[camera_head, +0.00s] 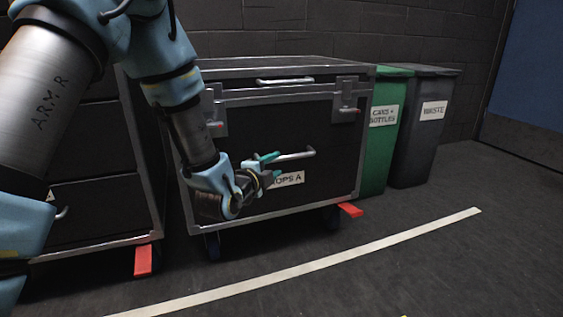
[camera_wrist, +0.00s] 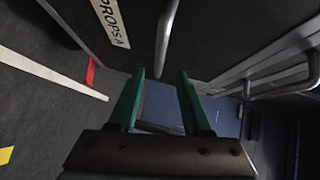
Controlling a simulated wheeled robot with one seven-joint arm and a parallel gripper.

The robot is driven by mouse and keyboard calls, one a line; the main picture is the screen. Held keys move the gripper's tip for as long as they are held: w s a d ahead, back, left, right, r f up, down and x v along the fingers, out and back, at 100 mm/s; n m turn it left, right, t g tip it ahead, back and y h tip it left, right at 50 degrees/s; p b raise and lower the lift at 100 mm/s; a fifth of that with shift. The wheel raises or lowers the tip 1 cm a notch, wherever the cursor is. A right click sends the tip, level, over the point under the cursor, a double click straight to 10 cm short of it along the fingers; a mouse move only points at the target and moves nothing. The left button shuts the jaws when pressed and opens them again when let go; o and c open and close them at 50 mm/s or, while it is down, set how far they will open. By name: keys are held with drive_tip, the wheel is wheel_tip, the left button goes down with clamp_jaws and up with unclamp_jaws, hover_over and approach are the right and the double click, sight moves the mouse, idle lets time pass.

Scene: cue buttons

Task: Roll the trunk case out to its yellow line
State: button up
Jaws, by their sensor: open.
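The trunk case (camera_head: 340,180) is black with silver metal edges, upright on wheels, with a label reading "PROPS A" (camera_wrist: 112,22) in the wrist view. Its front pull handle (camera_head: 296,155) is a silver bar. My gripper (camera_head: 274,165) is open in front of the case's front face, close to this handle. In the wrist view the green fingers (camera_wrist: 160,73) are apart, and one end of the handle bar (camera_wrist: 165,40) appears between their tips. I cannot tell whether they touch it. A yellow mark (camera_wrist: 5,155) shows at the wrist view's left edge; only a speck shows in the head view.
A pale floor line (camera_head: 330,260) runs in front of the case. Another black case (camera_head: 95,170) stands left, partly behind my arm. A green bin (camera_head: 378,150) and a grey bin (camera_head: 425,140) stand right. A red tab (camera_head: 350,209) juts near the case's wheel. The front floor is clear.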

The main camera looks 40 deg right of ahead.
sight(285, 159)
drive_tip(key=b+x, duration=0.2)
drive_tip(key=x, duration=0.5)
drive_tip(key=shift+w+d+f, duration=0.1)
drive_tip(key=shift+d+f, duration=0.05)
drive_tip(key=shift+w+d+b, duration=0.25)
drive_tip(key=shift+d+b, duration=0.15)
drive_tip(key=shift+d, duration=0.2)
drive_tip(key=shift+c, duration=0.2)
clamp_jaws()
idle(0.5)
